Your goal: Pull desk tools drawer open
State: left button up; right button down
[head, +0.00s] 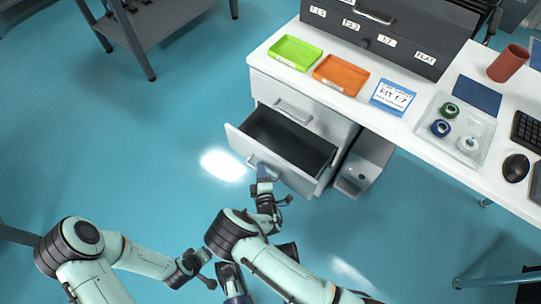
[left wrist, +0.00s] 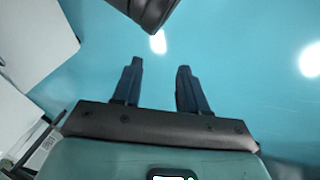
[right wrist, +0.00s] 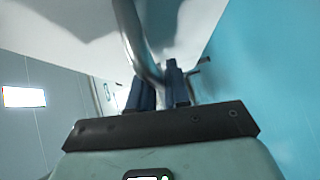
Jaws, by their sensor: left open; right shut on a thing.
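The desk tools drawer (head: 292,178) is a white drawer with a dark, empty-looking inside. It stands pulled out from the white cabinet under the desk in the head view. My right gripper (head: 263,172) is at the drawer's front, shut on its metal handle (head: 250,161). In the right wrist view the curved bar of the handle (right wrist: 130,30) runs down to my right fingers (right wrist: 160,88). My left gripper (head: 209,268) is away from the drawer, low over the floor. In the left wrist view its fingers (left wrist: 158,85) are apart with nothing between them.
A closed drawer with a handle (head: 293,112) is above. The desk bears a green tray (head: 295,52), an orange tray (head: 341,74) and a dark labelled cabinet (head: 390,32). A grey box (head: 362,172) stands right of the drawer.

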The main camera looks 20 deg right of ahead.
pick_arm(q)
jog(key=shift+s+d+r+g, duration=0.15)
jog(key=shift+s+d, duration=0.05)
jog(key=shift+s, duration=0.25)
jog(key=shift+s+d+r+g, duration=0.15)
jog(key=shift+s+d, duration=0.05)
jog(key=shift+s, duration=0.2)
pick_arm(e)
jog(key=s+a, duration=1)
jog(key=a, duration=0.3)
jog(key=shift+s+a, duration=0.2)
jog(key=shift+s, duration=0.1)
jog(key=c, duration=1.2)
grip_release()
pick_arm(q)
jog(key=shift+s, duration=0.1)
